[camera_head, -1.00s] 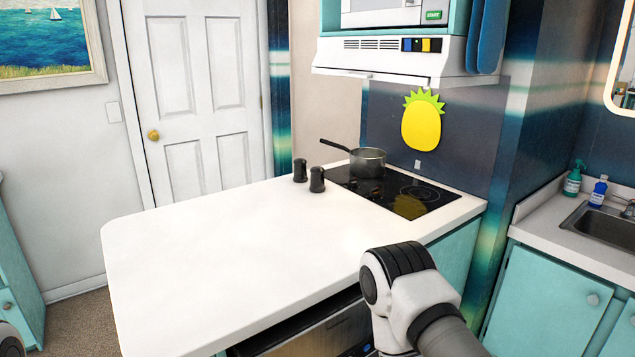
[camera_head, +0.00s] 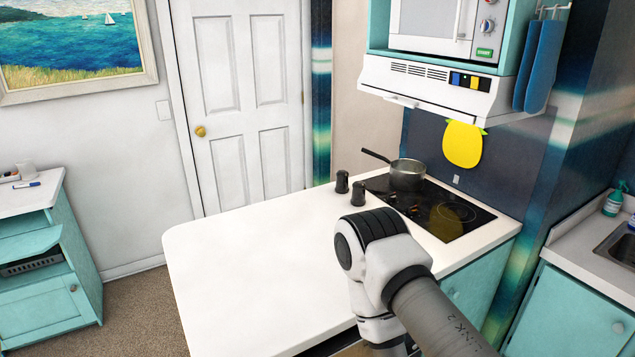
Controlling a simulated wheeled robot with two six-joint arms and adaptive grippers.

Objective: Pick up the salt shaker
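Two small dark shakers stand upright side by side on the white counter (camera_head: 250,262), at the left edge of the cooktop. One shaker (camera_head: 342,182) is farther back and left; the other shaker (camera_head: 358,194) is nearer and right. I cannot tell which one holds salt. My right arm reaches in from the lower right, with its elbow over the counter's front edge, apart from the shakers. Its gripper is out of sight. My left gripper is not in view.
A range hood (camera_head: 425,85) hangs above. The counter's left part is clear. A teal cabinet (camera_head: 50,285) stands at the left, with carpet between.

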